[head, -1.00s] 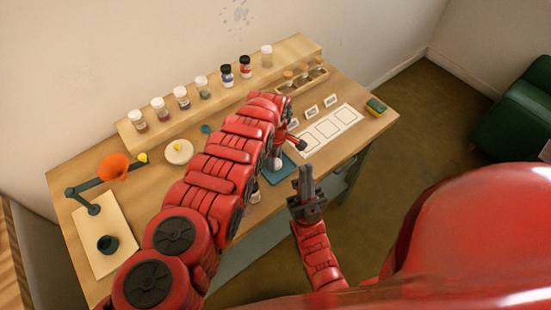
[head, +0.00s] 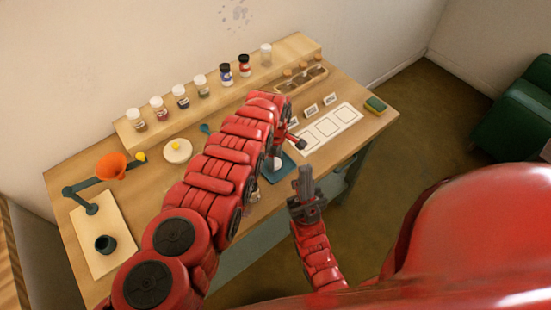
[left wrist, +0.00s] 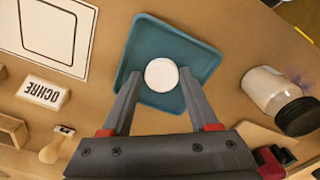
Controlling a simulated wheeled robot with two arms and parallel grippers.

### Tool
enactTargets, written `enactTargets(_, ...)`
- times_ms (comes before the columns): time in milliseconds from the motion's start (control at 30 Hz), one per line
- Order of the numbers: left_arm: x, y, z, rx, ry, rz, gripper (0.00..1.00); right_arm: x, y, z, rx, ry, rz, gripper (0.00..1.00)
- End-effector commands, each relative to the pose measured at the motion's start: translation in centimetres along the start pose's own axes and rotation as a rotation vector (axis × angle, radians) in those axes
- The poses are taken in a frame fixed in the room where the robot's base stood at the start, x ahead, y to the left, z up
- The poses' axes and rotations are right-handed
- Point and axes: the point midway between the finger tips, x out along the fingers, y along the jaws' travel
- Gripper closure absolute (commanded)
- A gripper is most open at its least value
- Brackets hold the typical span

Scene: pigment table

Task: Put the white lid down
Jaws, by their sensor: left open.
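The white lid (left wrist: 161,74) lies flat on the teal tray (left wrist: 203,60) in the left wrist view. My left gripper (left wrist: 163,76) is open, with one finger on each side of the lid and a narrow gap at each side. In the head view my left arm reaches across the table and hides most of the gripper. Part of the teal tray (head: 281,169) shows beside it. My right gripper (head: 305,184) is off the table's front edge, empty, its fingers seen nearly as one bar.
A jar with a black cap (left wrist: 298,115) stands near the tray. An ochre label (left wrist: 42,93) and a white outlined card (left wrist: 55,30) are also close. Several jars line the wooden shelf (head: 290,50).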

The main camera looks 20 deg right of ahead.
Motion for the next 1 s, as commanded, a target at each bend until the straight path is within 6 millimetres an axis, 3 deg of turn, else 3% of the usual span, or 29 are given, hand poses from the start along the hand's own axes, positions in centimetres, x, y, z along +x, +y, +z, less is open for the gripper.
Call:
enactTargets(33,0.9,-0.9,0.2,0.001,-0.004,-0.026,0.2,-0.1,0.0,0.0,0.0,0.0,0.0,1.0)
enactTargets(367,1.0,-1.2,0.3,0.001,-0.005,-0.034,0.2,0.1,0.0,0.0,0.0,0.0,0.0,1.0)
enactTargets(500,-0.7,-1.3,0.3,0.001,-0.005,-0.036,0.2,1.6,0.1,-0.3,0.0,0.0,0.0,1.0)
enactTargets(567,-0.7,-1.1,0.3,0.002,-0.005,-0.033,0.2,0.8,0.0,-0.1,0.0,0.0,0.0,1.0)
enactTargets(1000,-7.3,-0.3,0.1,0.0,-0.002,-0.011,0.2,-1.1,-0.1,0.2,0.0,0.0,0.0,1.0)
